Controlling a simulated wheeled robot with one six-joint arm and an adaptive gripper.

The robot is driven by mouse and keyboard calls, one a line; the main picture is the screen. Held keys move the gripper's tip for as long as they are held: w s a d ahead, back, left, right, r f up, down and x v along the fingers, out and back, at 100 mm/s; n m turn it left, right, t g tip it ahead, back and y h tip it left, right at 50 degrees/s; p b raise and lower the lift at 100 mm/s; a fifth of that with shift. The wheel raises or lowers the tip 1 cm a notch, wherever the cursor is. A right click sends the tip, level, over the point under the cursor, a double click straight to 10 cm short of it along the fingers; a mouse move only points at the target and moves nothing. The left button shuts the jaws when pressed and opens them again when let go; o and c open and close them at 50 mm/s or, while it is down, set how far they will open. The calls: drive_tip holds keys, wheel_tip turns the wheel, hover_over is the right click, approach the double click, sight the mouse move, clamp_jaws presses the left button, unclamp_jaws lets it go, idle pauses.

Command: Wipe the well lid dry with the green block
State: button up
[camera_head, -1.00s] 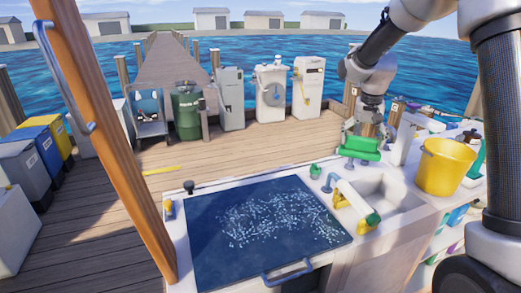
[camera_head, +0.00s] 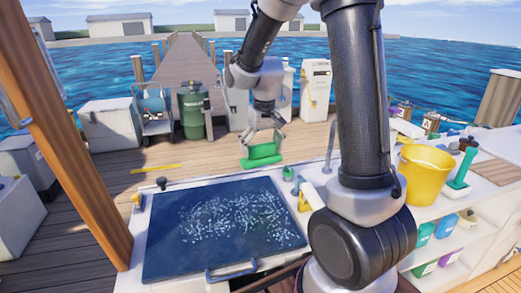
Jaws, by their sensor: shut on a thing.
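The dark blue well lid (camera_head: 180,248) lies flat and closed in the white counter, with a bar handle on its near edge. White droplets (camera_head: 240,216) cover much of its middle. My gripper (camera_head: 262,148) is shut on the green block (camera_head: 261,157). It holds the block raised near the lid's far right corner; I see no contact with the lid.
A yellow bucket (camera_head: 426,175) and a green-handled tool (camera_head: 462,165) stand on the counter at right. A dark knob (camera_head: 162,183) stands at the lid's far left corner. A wooden post (camera_head: 75,130) rises at left. My arm hides most of the sink area.

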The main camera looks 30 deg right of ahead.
sight(265, 159)
drive_tip(key=shift+s+d+f, duration=0.15)
drive_tip(key=shift+s, duration=0.45)
drive_tip(key=shift+s+f+n, duration=0.2)
drive_tip(key=shift+f+n, duration=0.1)
drive_tip(key=shift+f, duration=2.2)
